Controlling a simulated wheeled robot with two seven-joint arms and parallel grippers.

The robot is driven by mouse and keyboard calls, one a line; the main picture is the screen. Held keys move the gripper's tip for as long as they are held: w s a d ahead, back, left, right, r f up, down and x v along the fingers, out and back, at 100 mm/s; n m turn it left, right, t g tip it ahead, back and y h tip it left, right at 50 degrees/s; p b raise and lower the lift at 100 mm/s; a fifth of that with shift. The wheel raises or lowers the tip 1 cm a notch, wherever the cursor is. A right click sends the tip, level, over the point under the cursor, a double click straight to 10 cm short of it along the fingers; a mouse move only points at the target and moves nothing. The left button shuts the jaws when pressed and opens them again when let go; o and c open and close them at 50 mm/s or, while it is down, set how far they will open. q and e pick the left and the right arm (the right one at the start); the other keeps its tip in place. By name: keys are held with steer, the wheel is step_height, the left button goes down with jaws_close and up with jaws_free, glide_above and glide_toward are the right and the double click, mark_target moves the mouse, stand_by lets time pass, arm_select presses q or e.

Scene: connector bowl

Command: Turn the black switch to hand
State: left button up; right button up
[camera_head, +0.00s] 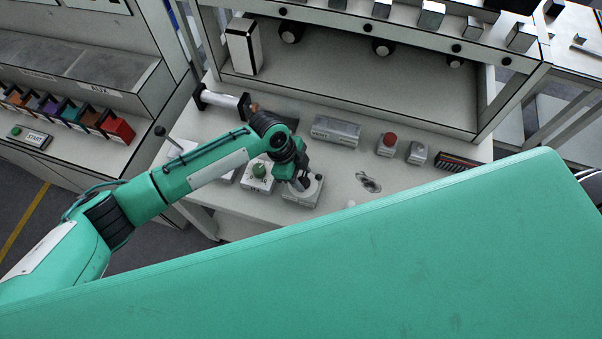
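My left gripper (301,184) is over a light grey switch box (307,196) near the front edge of the bench. It points down at the top of the box, and its fingers touch or nearly touch it. The fingers are small and dark here, so I cannot tell whether they are open or shut on something. The black switch and its hand mark are not visible; the gripper may be covering the switch. My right gripper is not in view.
A green-button box (258,174) stands just left of the switch box. A red-button box (387,145), a small grey box (417,153) and a long grey block (336,131) stand farther back on the bench (335,165). A shelf rises behind. My own green body covers the foreground.

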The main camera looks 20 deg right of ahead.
arm_select(q)
steer(key=shift+r+n, duration=0.1)
steer(key=shift+n, duration=0.2)
steer(key=n+p, duration=0.1)
steer(key=n, duration=0.1)
steer(key=n+t+h+p, duration=0.1)
steer(key=n+p, duration=0.1)
steer(key=shift+s+r+t, duration=0.15)
steer(key=shift+t, duration=0.15)
steer(key=n+t+p, duration=0.1)
steer(key=n+p, duration=0.1)
steer(key=n, duration=0.1)
steer(key=shift+p, duration=0.3)
steer(key=shift+n+t+p, duration=0.3)
steer(key=shift+n+p, duration=0.2)
steer(key=shift+n, duration=0.2)
steer(key=shift+f, duration=0.2)
steer(key=o, duration=1)
